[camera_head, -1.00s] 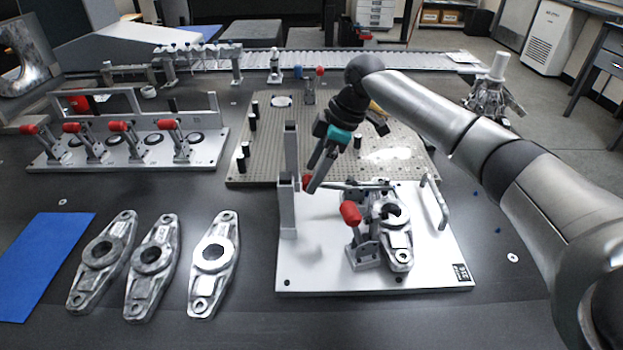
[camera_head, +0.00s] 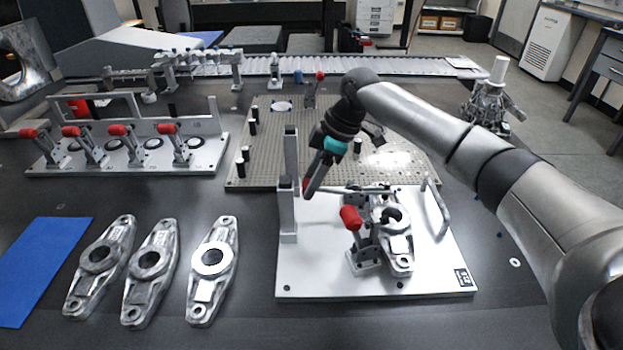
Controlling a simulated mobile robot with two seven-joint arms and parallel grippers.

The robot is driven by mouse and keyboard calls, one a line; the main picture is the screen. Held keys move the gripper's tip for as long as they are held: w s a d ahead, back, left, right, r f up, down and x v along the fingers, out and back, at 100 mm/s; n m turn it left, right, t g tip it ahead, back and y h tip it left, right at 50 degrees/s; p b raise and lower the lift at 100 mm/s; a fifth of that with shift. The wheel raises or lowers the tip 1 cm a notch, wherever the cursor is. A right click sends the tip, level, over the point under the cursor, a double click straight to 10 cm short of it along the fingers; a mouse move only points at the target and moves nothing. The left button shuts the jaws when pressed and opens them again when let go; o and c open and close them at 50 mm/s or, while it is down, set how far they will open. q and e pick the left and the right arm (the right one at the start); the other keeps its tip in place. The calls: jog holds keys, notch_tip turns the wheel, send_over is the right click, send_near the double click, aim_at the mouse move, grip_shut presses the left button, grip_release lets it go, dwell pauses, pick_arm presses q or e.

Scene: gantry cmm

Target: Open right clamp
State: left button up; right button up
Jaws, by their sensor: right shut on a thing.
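The white fixture plate (camera_head: 325,275) holds a metal bracket part (camera_head: 400,240) with a round bore. A front toggle clamp with a red handle (camera_head: 350,217) stands at the part's left, its handle tilted up to the left. My right gripper (camera_head: 308,189) reaches in from the right over the back of the plate, beside a grey upright post. It is shut on a second red clamp handle (camera_head: 304,184), of which only a sliver shows. A metal lever (camera_head: 355,189) runs right from there toward the part. The second clamp's base is mostly hidden. My left gripper is not in view.
Three loose brackets (camera_head: 212,262) lie left of the plate, beside a blue mat (camera_head: 40,265). A rack with several red-handled clamps (camera_head: 120,165) stands at the back left. A perforated plate (camera_head: 265,165) lies behind the fixture. A metal handle (camera_head: 437,210) rises at the plate's right.

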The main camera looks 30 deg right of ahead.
grip_shut()
